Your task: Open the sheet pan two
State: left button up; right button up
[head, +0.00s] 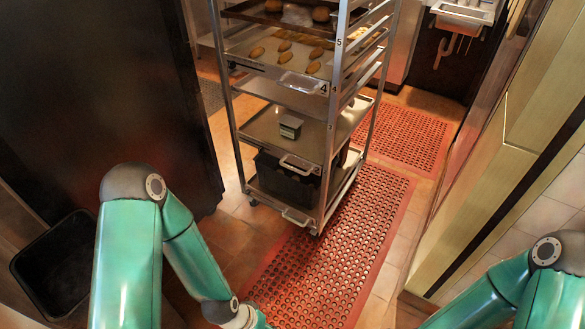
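A metal rack on wheels stands at upper centre, its front towards me. Sheet pan two (262,128) sits low in the rack, with a small grey block (290,126) on it. Its front handle (299,164) is beside the label "2". The pan looks pushed into the rack. My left arm bends down to the bottom edge, and its gripper is out of frame. My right arm shows only at the lower right corner, and its gripper is out of frame too. Neither visible arm part touches the rack.
Pan four (265,47) with several cookies is above, and a bottom pan (262,192) with a dark container is below. Red perforated mats (335,262) cover the floor. A black cabinet (95,90) and a dark bin (55,265) are left; a metal-edged unit (480,190) is right.

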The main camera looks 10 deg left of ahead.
aim_at(262, 129)
jog(key=i, duration=0.95)
